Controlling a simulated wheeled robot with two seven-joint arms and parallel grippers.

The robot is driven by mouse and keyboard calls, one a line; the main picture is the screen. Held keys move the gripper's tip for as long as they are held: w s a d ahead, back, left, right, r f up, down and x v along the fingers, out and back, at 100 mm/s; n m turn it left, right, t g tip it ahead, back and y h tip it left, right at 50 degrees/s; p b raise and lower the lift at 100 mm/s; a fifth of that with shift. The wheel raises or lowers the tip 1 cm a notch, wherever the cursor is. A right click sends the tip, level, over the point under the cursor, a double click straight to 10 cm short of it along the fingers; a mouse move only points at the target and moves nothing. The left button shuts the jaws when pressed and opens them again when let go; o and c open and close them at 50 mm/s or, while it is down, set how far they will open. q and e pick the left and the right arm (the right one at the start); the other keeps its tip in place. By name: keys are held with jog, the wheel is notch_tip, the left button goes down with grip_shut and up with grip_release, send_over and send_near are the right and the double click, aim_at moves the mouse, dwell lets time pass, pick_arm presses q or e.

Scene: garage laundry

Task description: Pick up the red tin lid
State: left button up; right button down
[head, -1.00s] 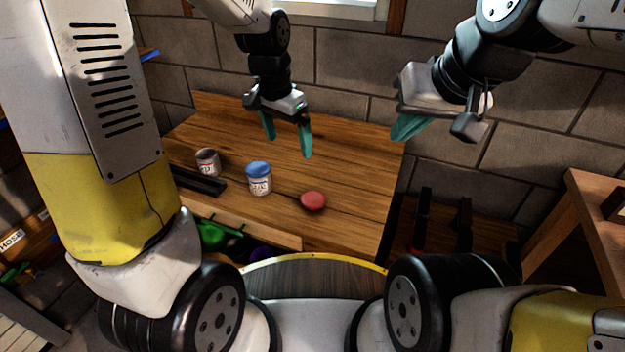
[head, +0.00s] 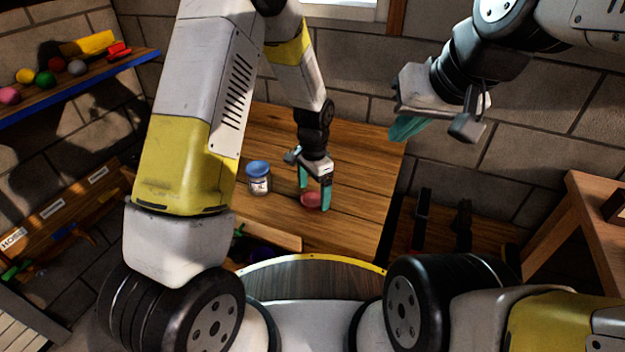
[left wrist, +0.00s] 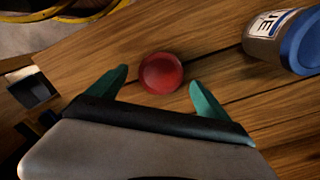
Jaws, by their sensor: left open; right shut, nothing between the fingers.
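The red tin lid (head: 311,200) lies on the wooden workbench, near its front edge in the head view. It also shows in the left wrist view (left wrist: 161,73) as a round red disc just beyond and between the fingertips. My left gripper (head: 315,197) is open over the lid, with its teal fingers pointing down. In the left wrist view the left gripper (left wrist: 158,88) has nothing between its fingers. Part of the lid is hidden behind a finger in the head view. My right gripper (head: 405,130) is shut and empty, held above the bench's right side.
A tin with a blue lid (head: 258,177) stands left of the red lid; it also shows in the left wrist view (left wrist: 284,38). The bench (head: 355,170) is clear to the right. A shelf (head: 70,88) with coloured balls hangs at the left wall.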

pick_arm(q)
jog(key=shift+f, duration=0.95)
jog(key=shift+c, duration=0.2)
jog(key=c, duration=1.4)
jog(key=shift+o, duration=0.2)
jog(key=shift+r, duration=0.1)
